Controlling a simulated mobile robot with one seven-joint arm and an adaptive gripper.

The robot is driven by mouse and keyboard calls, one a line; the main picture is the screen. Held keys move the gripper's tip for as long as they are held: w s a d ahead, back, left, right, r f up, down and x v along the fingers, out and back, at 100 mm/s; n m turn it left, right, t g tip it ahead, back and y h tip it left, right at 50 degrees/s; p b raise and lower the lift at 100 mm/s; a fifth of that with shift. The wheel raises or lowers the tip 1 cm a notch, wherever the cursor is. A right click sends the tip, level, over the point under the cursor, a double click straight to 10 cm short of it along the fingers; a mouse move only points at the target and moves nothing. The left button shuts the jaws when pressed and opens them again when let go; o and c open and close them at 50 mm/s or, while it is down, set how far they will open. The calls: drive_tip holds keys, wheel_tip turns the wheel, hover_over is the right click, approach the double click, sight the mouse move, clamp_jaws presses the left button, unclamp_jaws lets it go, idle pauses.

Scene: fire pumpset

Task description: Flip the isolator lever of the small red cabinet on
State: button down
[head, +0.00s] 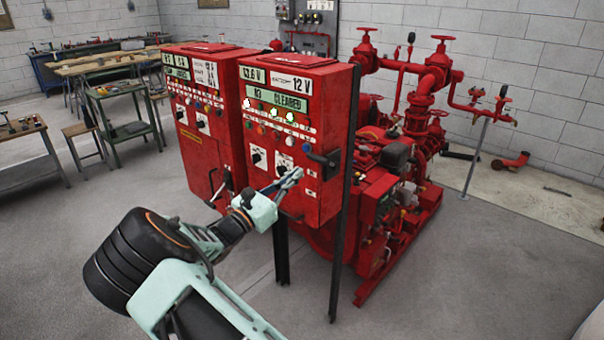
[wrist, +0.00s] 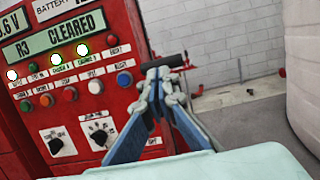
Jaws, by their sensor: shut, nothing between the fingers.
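The nearer red cabinet (head: 262,160) has a display reading "CLEARED", rows of buttons and lights, and two rotary switches. A black isolator lever (head: 324,160) sits at the right side of its front, its arm roughly level. In the wrist view the dark lever (wrist: 170,62) shows just beyond the fingertips and is partly hidden by them. My gripper (head: 293,176) is in front of the cabinet, just left of and below the lever. In the wrist view my gripper (wrist: 166,78) has its blue fingers closed together, empty. I cannot tell whether the tips touch the lever.
A second red cabinet (head: 190,135) stands close on the left, with its own black handle. A red pump set with pipes (head: 410,180) stands behind and right. A dark post (head: 345,200) rises beside the cabinet. Workbenches (head: 110,65) are at the back left. Front-right floor is open.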

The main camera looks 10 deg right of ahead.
drive_tip(key=s+a+r, duration=0.1)
drive_tip(key=s+a, duration=0.3)
drive_tip(key=a, duration=0.1)
drive_tip(key=shift+s+a+r+b, duration=0.2)
drive_tip(key=shift+s+r+b, duration=0.05)
drive_tip(key=shift+r+b, duration=0.2)
